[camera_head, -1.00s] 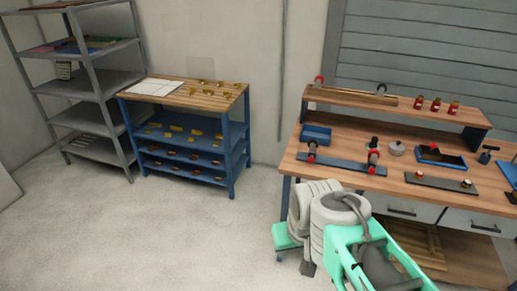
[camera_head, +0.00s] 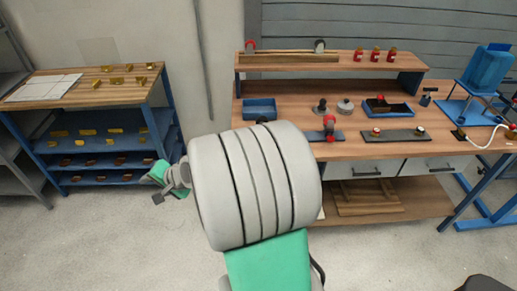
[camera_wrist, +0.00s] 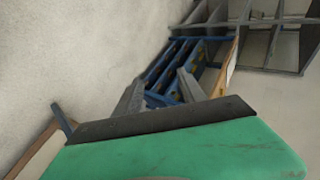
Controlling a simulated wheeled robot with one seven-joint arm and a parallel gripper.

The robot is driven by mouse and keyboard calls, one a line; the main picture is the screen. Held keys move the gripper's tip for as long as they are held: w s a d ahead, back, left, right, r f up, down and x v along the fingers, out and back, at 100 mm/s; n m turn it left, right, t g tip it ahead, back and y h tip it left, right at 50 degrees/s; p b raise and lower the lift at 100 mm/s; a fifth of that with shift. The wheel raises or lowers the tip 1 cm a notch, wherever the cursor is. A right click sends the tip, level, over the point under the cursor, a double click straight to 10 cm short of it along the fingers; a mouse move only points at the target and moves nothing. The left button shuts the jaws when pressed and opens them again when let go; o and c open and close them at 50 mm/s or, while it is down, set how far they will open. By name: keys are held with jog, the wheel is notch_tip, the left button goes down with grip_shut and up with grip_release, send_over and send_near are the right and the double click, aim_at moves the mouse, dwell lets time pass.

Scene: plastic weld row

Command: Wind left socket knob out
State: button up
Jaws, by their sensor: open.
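A dark strip (camera_head: 345,136) lies along the front of the workbench, and a socket with a red knob (camera_head: 329,125) stands on it. My pale arm covers the left part of this strip. Only a small dark top (camera_head: 263,120) shows above the arm there, perhaps the left socket; its knob is hidden. My gripper (camera_head: 158,197) is left of the arm, over the floor in the picture and well apart from the bench. In the wrist view my gripper (camera_wrist: 160,84) has its two grey fingers spread, with nothing between them.
The workbench (camera_head: 440,148) carries a blue tray (camera_head: 259,109), a round lidded piece (camera_head: 345,106) and a raised shelf (camera_head: 300,66) with several red jars. A blue rack (camera_head: 160,118) with small parts stands left. Floor between rack and bench is open.

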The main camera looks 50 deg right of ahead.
jog(key=s+d+f+m+t+h+b, duration=0.1)
jog(key=d+f+m+t+h, duration=0.15)
jog(key=d+m, duration=0.65)
jog(key=d+f+m+t+h+b, duration=0.1)
jog(key=d+f+m+t+h, duration=0.15)
jog(key=d+m, duration=0.65)
jog(key=s+d+f+m+g+h+b, duration=0.1)
jog(key=s+d+f+m+g+h, duration=0.15)
jog(key=s+d+m+h, duration=1.05)
jog(key=w+d+m+p, duration=0.1)
jog(key=d, duration=0.1)
jog(key=w+d+m+y+p, duration=0.1)
jog(key=d, duration=0.2)
jog(key=w+d+r+y+p, duration=0.1)
jog(key=d, duration=0.1)
jog(key=shift+w+d+r+m, duration=0.1)
jog(key=shift+d+m, duration=0.1)
jog(key=shift+m, duration=0.2)
jog(key=shift+w+d, duration=0.35)
jog(key=shift+d, duration=0.1)
jog(key=shift+c, duration=0.5)
grip_shut()
